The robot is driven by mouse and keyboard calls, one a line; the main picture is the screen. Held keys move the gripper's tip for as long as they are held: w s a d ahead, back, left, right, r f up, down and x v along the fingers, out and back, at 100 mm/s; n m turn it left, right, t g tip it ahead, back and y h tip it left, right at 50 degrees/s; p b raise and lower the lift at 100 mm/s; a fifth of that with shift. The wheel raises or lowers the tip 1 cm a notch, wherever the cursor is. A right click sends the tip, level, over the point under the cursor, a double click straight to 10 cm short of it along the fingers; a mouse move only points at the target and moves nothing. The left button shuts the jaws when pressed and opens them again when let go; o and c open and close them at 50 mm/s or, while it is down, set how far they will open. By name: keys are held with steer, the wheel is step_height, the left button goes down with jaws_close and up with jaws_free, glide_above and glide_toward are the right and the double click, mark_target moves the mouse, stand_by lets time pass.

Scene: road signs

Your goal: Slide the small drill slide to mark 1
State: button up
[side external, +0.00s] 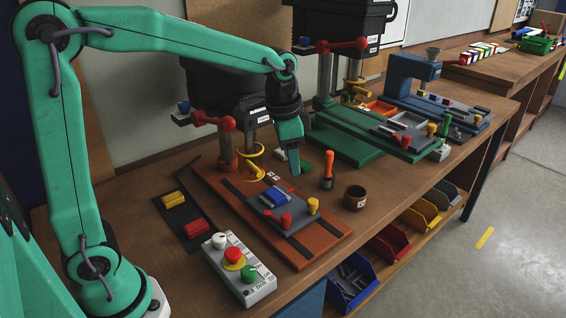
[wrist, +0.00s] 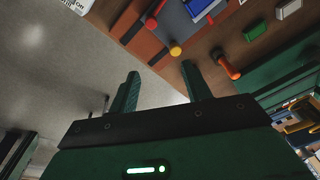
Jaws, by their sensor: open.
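The small drill (side external: 240,110) has a dark head on a red column over a rust-red base (side external: 315,252). A grey slide plate (side external: 300,222) on that base carries a blue block (side external: 274,196), red knobs (side external: 286,220) and a yellow knob (side external: 312,205). Small white labels (side external: 272,177) lie behind the block; their numbers are unreadable. My gripper (side external: 294,170) points down above the base's right side, apart from the slide. In the wrist view my gripper (wrist: 162,86) is open and empty. The yellow knob (wrist: 175,50) and blue block (wrist: 200,10) show beyond it.
An orange-handled tool (side external: 328,170) and a brown cup (side external: 355,197) stand right of the base. A button box (side external: 240,268) is in front. Red and yellow blocks (side external: 185,212) lie on a dark mat at left. A larger green drill (side external: 345,140) stands behind right.

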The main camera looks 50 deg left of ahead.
steer(key=s+a+r+n+t, duration=0.1)
steer(key=s+r+n, duration=0.3)
steer(key=s, duration=0.8)
steer(key=shift+s+a+t, duration=0.3)
steer(key=shift+a+t, duration=0.1)
steer(key=shift+t, duration=0.4)
steer(key=shift+s, duration=0.1)
steer(key=s+a+f+n+t, duration=0.1)
steer(key=s+n, duration=0.1)
steer(key=s, duration=0.4)
steer(key=shift+a+f, duration=0.15)
steer(key=shift+f, duration=0.15)
steer(key=shift+w, duration=0.1)
stand_by(0.6)
